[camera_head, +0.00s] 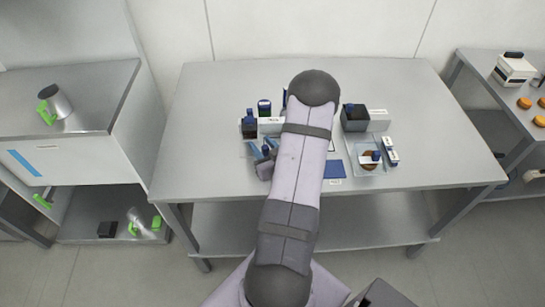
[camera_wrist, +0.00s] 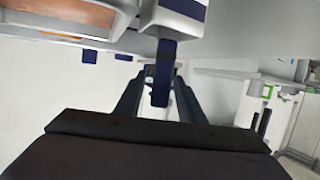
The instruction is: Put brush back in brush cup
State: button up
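In the wrist view, my gripper (camera_wrist: 164,74) has its two dark fingers on either side of a slim blue handle (camera_wrist: 162,85), likely the brush's. Whether they press on it is unclear. The handle meets a white and blue block (camera_wrist: 182,14) at the top edge; whether they are one piece I cannot tell. In the head view, my gripper (camera_head: 262,153) is at the table's left-middle, partly covered by my arm, with blue parts near its fingers. Just behind stands a dark cup (camera_head: 249,130) with something blue in it, a possible brush cup. A white label block (camera_head: 271,125) is beside it.
Another dark cup (camera_head: 264,108) stands behind. A dark box (camera_head: 354,120) with a white block is right of my arm. A tray (camera_head: 360,171) holding a brown round, a blue mat (camera_head: 335,168) and a small white-blue item (camera_head: 390,152) lie nearby. The table's outer sides are clear.

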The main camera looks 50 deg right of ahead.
jog(key=v, duration=0.9)
jog(key=shift+s+r, duration=0.15)
jog(key=shift+r, duration=0.15)
jog(key=shift+p+v, duration=0.95)
jog(key=shift+p, duration=0.15)
jog(key=shift+f, duration=0.25)
jog(key=w+a+f+n+g+y, duration=0.2)
jog(key=w+a+n+g+y, duration=0.15)
jog(key=w+a+g, duration=0.35)
jog(key=s+a+r+g+y, duration=0.1)
jog(key=s+a+r+g, duration=0.2)
jog(key=a, duration=0.7)
jog(key=s+a+r+n+g+y, duration=0.1)
jog(key=s+a+r+g, duration=0.2)
jog(key=s+a, duration=0.4)
jog(key=a+r, duration=0.1)
jog(key=a, duration=0.3)
jog(key=shift+a+r, duration=0.2)
jog(key=shift+r, duration=0.2)
